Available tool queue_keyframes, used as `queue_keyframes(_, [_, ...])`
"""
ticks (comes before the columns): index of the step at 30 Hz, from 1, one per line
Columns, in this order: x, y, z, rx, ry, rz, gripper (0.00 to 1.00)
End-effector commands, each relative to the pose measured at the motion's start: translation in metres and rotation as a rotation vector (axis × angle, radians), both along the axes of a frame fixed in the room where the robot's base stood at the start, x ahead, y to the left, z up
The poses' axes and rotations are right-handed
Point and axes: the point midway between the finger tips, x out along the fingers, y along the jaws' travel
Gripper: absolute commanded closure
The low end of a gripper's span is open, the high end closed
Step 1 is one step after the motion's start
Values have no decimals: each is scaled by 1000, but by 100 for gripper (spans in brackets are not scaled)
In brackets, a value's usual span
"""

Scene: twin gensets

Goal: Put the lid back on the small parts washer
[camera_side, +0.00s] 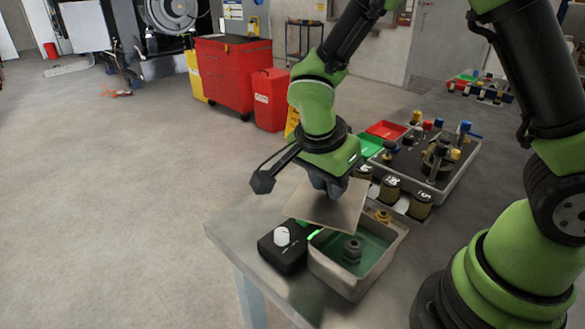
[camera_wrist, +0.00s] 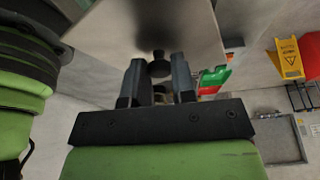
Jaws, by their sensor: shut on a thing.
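The parts washer (camera_side: 345,278) is a small open box with pale walls near the table's front edge. Green liquid and a dark fitting (camera_side: 352,251) show inside it. My gripper (camera_side: 330,190) is above the washer, shut on the knob (camera_wrist: 159,66) of the flat, pale square lid (camera_side: 325,206). The lid is tilted and hangs above the washer's back left part, apart from the rim as far as I can see. In the wrist view the lid (camera_wrist: 150,30) fills the top, and the dark knob sits between my fingers (camera_wrist: 158,80).
A black box with a white dial (camera_side: 282,237) stands just left of the washer. Behind the washer are several dark labelled jars (camera_side: 390,188), a tray of parts (camera_side: 440,186), and green and red bins (camera_side: 386,130). Bare table lies at the left front.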

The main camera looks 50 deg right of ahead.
Motion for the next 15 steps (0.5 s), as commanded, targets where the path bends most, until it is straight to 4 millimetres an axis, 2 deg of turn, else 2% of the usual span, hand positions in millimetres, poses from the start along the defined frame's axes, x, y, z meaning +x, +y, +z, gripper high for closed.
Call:
queue_keyframes(1, [-15, -2, 3, 0, -1, -90, 100])
queue_keyframes(3, [-31, -4, 6, 1, -1, -205, 100])
queue_keyframes(6, [-47, -7, 9, 1, -2, -319, 100])
queue_keyframes(11, [-56, -9, 7, 0, -1, -383, 100])
queue_keyframes(15, [-56, -9, -3, -1, 1, -383, 100])
